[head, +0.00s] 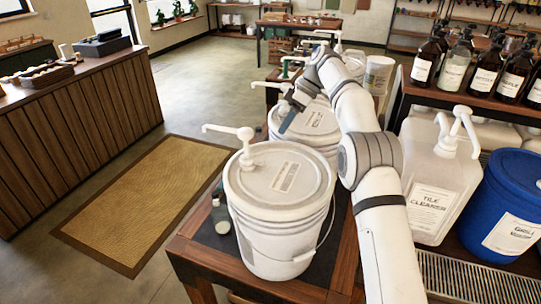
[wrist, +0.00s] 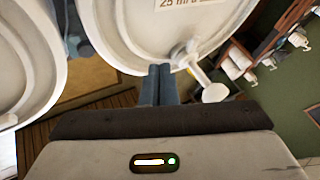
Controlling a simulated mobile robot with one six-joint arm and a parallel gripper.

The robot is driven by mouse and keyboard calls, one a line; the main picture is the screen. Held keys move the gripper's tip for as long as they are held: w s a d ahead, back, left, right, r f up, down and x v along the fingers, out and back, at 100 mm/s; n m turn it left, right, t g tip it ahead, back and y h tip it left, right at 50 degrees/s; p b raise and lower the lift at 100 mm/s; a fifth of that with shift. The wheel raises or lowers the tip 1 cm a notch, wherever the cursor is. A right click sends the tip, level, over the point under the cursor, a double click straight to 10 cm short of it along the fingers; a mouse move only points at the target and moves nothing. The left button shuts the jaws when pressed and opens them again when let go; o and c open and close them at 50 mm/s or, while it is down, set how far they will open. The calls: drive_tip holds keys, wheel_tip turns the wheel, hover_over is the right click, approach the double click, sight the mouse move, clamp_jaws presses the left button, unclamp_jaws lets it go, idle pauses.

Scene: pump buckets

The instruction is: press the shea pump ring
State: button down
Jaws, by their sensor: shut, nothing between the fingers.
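Several white lidded buckets with white pumps stand in a row in the head view. I cannot read which one is the shea. The front bucket (head: 280,215) has a pump (head: 246,148) at its lid's left edge. A second bucket (head: 312,135) stands right behind it, partly hidden by my arm. My gripper (head: 284,129) is over the second bucket's left side, fingers pointing down. In the wrist view my gripper's blue fingers (wrist: 160,70) are shut and empty, close beside a white pump (wrist: 190,62) on a bucket lid (wrist: 145,40). Whether they touch it is unclear.
A small bottle (head: 221,214) stands left of the front bucket. A tile cleaner jug (head: 431,195) and a blue bucket (head: 510,205) are at right, below a shelf of brown bottles (head: 428,55). Open floor with a mat (head: 150,200) lies left.

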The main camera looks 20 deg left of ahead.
sight(259, 162)
drive_tip(key=x, duration=0.6)
drive_tip(key=shift+s+a+f, duration=0.2)
drive_tip(key=shift+s, duration=0.1)
drive_tip(key=shift+s+r+p, duration=0.2)
drive_tip(key=shift+s+p, duration=0.15)
drive_tip(key=shift+s, duration=0.9)
drive_tip(key=shift+s+f, duration=0.15)
drive_tip(key=shift+s, duration=0.45)
drive_tip(key=shift+a, duration=0.1)
